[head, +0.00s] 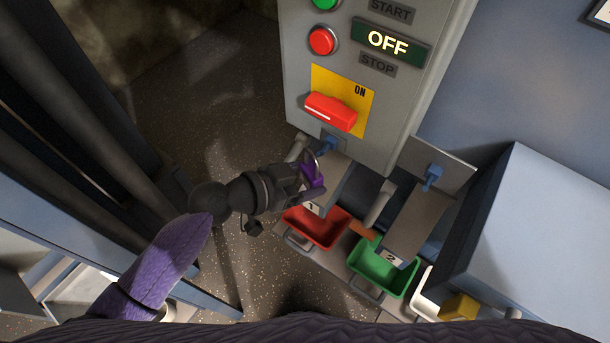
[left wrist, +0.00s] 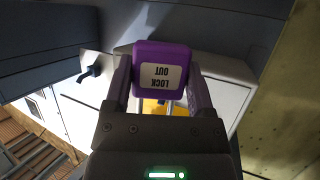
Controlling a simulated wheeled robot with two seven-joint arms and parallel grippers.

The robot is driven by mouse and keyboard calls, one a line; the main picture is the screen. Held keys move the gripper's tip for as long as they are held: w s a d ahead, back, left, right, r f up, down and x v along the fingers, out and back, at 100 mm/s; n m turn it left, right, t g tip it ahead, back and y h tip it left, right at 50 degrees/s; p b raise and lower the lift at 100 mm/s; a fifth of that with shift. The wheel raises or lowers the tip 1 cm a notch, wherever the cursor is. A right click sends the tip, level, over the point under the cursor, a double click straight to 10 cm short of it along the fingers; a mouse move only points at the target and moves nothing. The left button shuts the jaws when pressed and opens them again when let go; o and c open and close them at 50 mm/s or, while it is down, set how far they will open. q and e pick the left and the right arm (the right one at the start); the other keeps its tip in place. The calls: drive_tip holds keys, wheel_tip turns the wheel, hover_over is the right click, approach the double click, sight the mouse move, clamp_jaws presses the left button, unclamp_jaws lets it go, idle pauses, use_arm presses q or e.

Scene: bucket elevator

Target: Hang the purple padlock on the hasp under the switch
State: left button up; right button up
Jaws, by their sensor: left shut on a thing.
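My left gripper (head: 303,181) is shut on the purple padlock (head: 315,180), just below the grey control box. In the left wrist view the padlock (left wrist: 163,70) sits between the fingers, its white LOCK OUT label upside down. Its metal shackle (left wrist: 171,107) points toward the gripper's palm in that picture and partly hides behind the gripper. In the head view the shackle end points up toward the box. The red switch handle (head: 331,112) lies across a yellow plate (head: 357,90) marked ON. The hasp below it is too small to make out clearly. My right gripper is not in view.
A lit OFF sign (head: 388,42) and a red STOP button (head: 322,41) are above the switch. Below stand a red bin (head: 318,230), a green bin (head: 384,268) and chutes with blue handles (head: 432,178). A large grey box (head: 550,225) is at right.

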use_arm(q)
drive_tip(key=shift+w+d+f+b, duration=0.1)
drive_tip(key=shift+w+d+b, duration=0.35)
drive_tip(key=shift+w, duration=0.25)
drive_tip(key=shift+w+d+b, duration=0.3)
drive_tip(key=shift+w+d, duration=0.3)
drive_tip(key=shift+w, duration=0.15)
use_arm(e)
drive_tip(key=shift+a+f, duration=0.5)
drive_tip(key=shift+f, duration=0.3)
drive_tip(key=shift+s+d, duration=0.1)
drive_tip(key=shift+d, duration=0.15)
use_arm(q)
drive_tip(key=shift+f+b, duration=0.7)
drive_tip(key=shift+b, duration=0.2)
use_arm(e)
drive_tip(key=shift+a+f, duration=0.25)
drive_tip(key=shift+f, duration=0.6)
use_arm(q)
drive_tip(key=o, duration=1.3)
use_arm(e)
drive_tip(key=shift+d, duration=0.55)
use_arm(q)
drive_tip(key=shift+s, duration=0.1)
